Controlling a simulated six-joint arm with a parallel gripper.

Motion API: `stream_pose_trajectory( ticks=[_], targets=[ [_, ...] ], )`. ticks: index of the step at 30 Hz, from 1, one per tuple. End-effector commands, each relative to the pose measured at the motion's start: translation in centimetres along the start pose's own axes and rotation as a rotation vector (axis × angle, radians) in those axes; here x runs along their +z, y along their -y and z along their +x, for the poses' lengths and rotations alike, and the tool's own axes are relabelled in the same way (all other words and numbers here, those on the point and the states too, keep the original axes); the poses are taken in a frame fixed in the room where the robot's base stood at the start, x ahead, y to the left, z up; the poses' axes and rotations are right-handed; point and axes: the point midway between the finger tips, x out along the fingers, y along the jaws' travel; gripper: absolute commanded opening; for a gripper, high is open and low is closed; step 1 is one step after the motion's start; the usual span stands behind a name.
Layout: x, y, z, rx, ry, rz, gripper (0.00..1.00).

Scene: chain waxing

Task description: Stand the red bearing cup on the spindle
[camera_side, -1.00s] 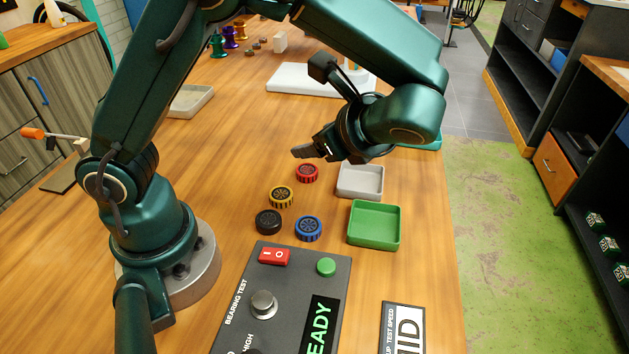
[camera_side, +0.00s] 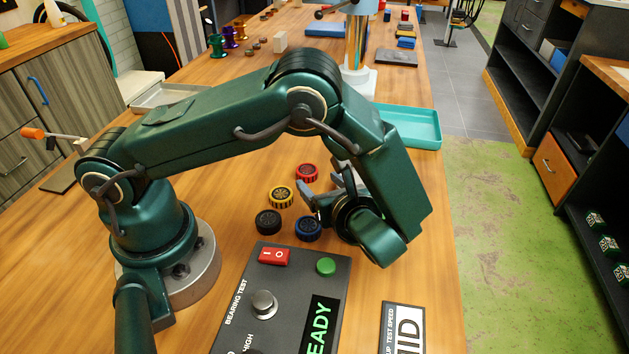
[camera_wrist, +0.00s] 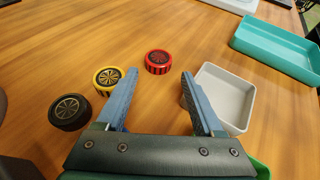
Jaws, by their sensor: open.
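The red bearing cup (camera_side: 307,172) lies on the wooden table behind the yellow cup in the side view. In the wrist view the red cup (camera_wrist: 158,60) is ahead of my fingertips, roughly centred between them, with bare table showing around it. My gripper (camera_side: 323,188) is open and empty, low over the cups and to the right of the yellow one; its two blue-grey fingers are spread in the wrist view (camera_wrist: 160,74).
A yellow cup (camera_side: 281,197), a black cup (camera_side: 268,222) and a blue cup (camera_side: 308,229) stand close by. A grey tray (camera_wrist: 247,112) is right of my fingers. A teal tray (camera_side: 432,143) lies farther back. The control box (camera_side: 255,290) is in front.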

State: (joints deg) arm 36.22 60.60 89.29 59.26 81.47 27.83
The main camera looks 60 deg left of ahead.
Motion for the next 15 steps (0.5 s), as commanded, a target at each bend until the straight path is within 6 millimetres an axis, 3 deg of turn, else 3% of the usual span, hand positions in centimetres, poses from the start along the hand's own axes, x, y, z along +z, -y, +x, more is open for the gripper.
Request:
stream_pose_trajectory(
  ticks=[15],
  targets=[
    [0.2,-0.3,5.4,0.001,-0.001,0.000,0.69]
  ],
)
